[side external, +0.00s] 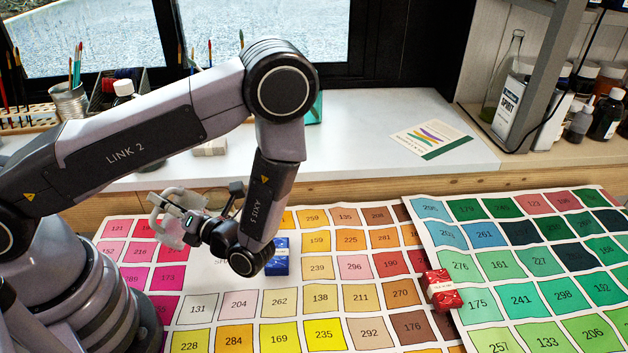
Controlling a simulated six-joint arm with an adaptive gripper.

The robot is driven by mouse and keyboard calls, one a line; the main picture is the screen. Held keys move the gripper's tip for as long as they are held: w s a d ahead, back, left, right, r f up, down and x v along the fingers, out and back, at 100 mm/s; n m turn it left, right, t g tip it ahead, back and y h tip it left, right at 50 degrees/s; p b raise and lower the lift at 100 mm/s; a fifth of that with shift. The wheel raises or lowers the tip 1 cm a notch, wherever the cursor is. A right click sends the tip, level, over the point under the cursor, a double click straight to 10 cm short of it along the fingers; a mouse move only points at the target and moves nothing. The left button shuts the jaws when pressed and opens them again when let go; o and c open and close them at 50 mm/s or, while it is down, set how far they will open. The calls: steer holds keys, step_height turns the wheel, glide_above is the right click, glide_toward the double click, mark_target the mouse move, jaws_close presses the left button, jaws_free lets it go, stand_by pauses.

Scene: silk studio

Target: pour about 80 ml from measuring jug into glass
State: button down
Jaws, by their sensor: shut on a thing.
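A pale, whitish measuring jug (171,236) is at my gripper (184,215), left of the middle of the side external view. My gripper is shut on the jug, and its fingers and wrist cover part of it. The jug is over the colour charts; it looks tilted, but its exact angle and its height above the surface are hard to tell. The liquid inside it cannot be made out. No glass can be clearly seen in this view; my arm and the jug hide part of the area around them.
Colour charts (313,299) cover the worktop. A blue box (277,262) lies close right of my wrist, and a red box (441,290) lies farther right.

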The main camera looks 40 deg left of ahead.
steer(key=shift+s+f+n, duration=0.6)
steer(key=shift+f+n, duration=0.3)
steer(key=shift+n, duration=0.3)
stand_by(1.0)
steer(key=shift+s+d+f+n+g, duration=0.1)
steer(key=shift+s+f+n+g, duration=0.2)
steer(key=shift+s+f+n, duration=0.15)
steer(key=shift+s+d+f+n+h+p, duration=0.2)
steer(key=shift+s+f+n+h, duration=0.3)
steer(key=shift+s+f+n, duration=1.35)
steer(key=shift+s+d+f+n+h+p, duration=0.15)
steer(key=shift+s+f+n+h, duration=0.35)
steer(key=shift+s+f+n, duration=1.35)
steer(key=shift+w+a+r+n, duration=0.1)
steer(key=shift+w+r+n, duration=0.15)
steer(key=shift+w, duration=0.2)
